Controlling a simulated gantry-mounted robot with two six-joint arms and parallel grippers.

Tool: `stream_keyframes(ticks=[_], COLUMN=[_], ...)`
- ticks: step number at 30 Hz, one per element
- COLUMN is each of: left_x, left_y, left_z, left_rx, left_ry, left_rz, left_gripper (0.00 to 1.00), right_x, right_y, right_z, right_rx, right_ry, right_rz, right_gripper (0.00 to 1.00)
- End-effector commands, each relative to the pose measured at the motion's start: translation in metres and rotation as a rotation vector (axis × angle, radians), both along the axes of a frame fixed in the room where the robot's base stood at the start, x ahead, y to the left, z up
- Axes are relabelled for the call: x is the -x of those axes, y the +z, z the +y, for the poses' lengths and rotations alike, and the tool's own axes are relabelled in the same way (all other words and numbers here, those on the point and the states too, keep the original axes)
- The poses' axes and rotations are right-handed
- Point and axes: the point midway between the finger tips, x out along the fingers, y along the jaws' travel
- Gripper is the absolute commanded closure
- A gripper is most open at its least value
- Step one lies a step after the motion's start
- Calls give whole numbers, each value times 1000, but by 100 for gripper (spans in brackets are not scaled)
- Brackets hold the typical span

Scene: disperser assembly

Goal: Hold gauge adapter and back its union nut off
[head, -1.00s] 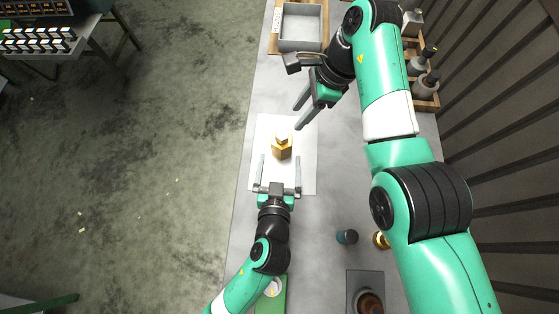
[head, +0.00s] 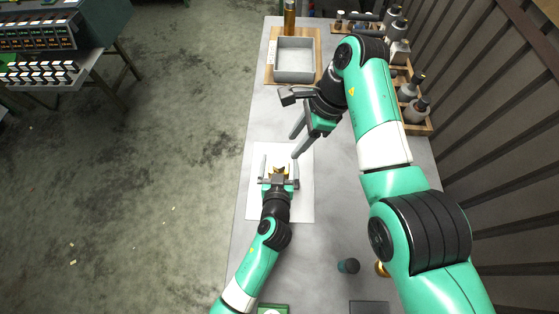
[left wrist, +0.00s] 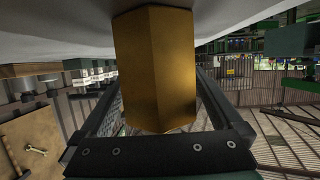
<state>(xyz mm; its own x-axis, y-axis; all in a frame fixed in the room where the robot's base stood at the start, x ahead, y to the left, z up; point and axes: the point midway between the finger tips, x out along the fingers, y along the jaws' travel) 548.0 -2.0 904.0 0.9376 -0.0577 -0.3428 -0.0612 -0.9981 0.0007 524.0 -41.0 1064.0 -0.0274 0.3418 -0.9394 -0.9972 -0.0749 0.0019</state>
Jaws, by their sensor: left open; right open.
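The brass gauge adapter (head: 281,170) stands on a white sheet (head: 305,210) on the bench. My left gripper (head: 279,164) is open, with one finger on each side of it. My gripper's body hides the adapter's near part in the head view. In the left wrist view the adapter's hexagonal brass body (left wrist: 157,70) fills the middle between the fingers. I cannot make out a separate union nut, or whether either finger touches the brass. My right gripper (head: 293,147) is open and empty, above and to the right of the adapter.
A grey bin (head: 295,76) on a wooden board stands at the far end. Several grey bottles stand in wooden racks (head: 411,124) along the right edge. The bench (head: 335,205) right of the sheet is clear.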

Motion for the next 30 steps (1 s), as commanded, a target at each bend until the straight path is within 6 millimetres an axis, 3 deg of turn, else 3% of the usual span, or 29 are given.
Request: stream_keyframes(ticks=[8, 24, 25, 29, 30], left_x=[-2, -1, -1, -1, -1], left_y=[0, 0, 0, 0, 0], left_z=[0, 0, 0, 0, 0], left_rx=[0, -1, -1, -1, -1], left_ry=[0, 0, 0, 0, 0], left_rz=[0, 0, 0, 0, 0], left_gripper=[0, 97, 100, 100, 33], right_x=[0, 0, 0, 0, 0], right_y=[0, 0, 0, 0, 0], right_z=[0, 0, 0, 0, 0], right_rx=[0, 0, 0, 0, 0], right_ry=[0, 0, 0, 0, 0], right_rz=[0, 0, 0, 0, 0], right_gripper=[50, 50, 50, 50, 50])
